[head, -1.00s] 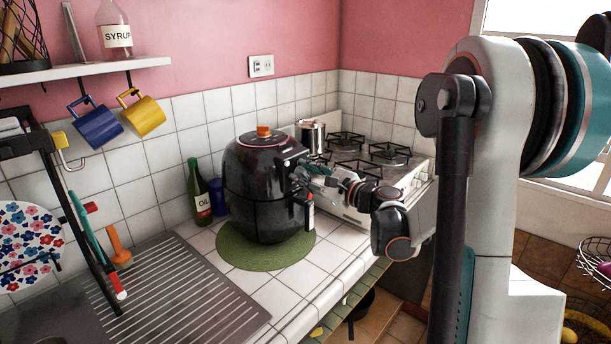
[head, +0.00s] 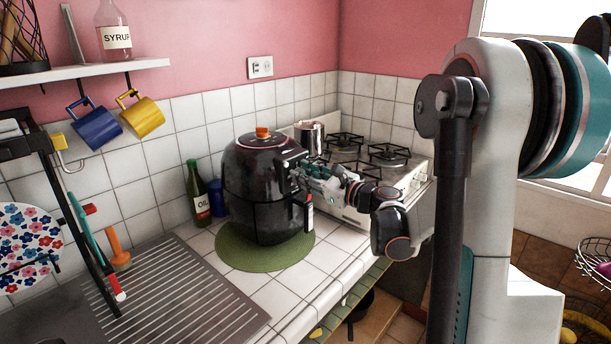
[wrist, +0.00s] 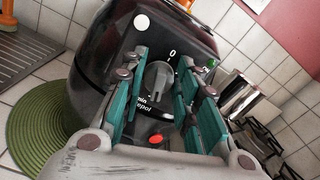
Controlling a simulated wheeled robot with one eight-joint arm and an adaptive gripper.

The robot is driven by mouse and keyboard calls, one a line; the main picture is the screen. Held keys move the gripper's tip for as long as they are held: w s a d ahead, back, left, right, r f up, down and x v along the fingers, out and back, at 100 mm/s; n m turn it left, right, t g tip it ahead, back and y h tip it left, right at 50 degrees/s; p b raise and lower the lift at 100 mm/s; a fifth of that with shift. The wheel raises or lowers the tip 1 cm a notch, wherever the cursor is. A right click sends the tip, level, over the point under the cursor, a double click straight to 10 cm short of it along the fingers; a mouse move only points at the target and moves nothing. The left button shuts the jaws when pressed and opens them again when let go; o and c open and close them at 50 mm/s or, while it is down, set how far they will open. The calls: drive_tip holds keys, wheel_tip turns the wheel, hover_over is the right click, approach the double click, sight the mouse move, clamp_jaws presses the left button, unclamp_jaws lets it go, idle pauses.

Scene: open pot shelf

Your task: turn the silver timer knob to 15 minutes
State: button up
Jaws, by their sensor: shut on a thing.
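The silver timer knob (wrist: 157,82) sits on the front panel of the black air fryer (head: 258,190). In the wrist view it lies between the teal fingers of my gripper (wrist: 161,70), which is shut on it. A white "0" is printed just above the knob, and "min" shows at its lower left. The other dial marks are hidden by the fingers, and I cannot read the knob's setting. In the head view my gripper (head: 308,173) reaches the fryer's front from the right and covers the knob.
The fryer stands on a round green mat (head: 232,256) on the tiled counter. A stove (head: 388,180) and a silver pot (head: 310,135) are behind my gripper. An oil bottle (head: 198,195) stands left of the fryer. The fryer's handle (head: 301,213) is just below my gripper.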

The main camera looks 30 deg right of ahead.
drive_tip(key=o, duration=1)
drive_tip(key=v, duration=1.2)
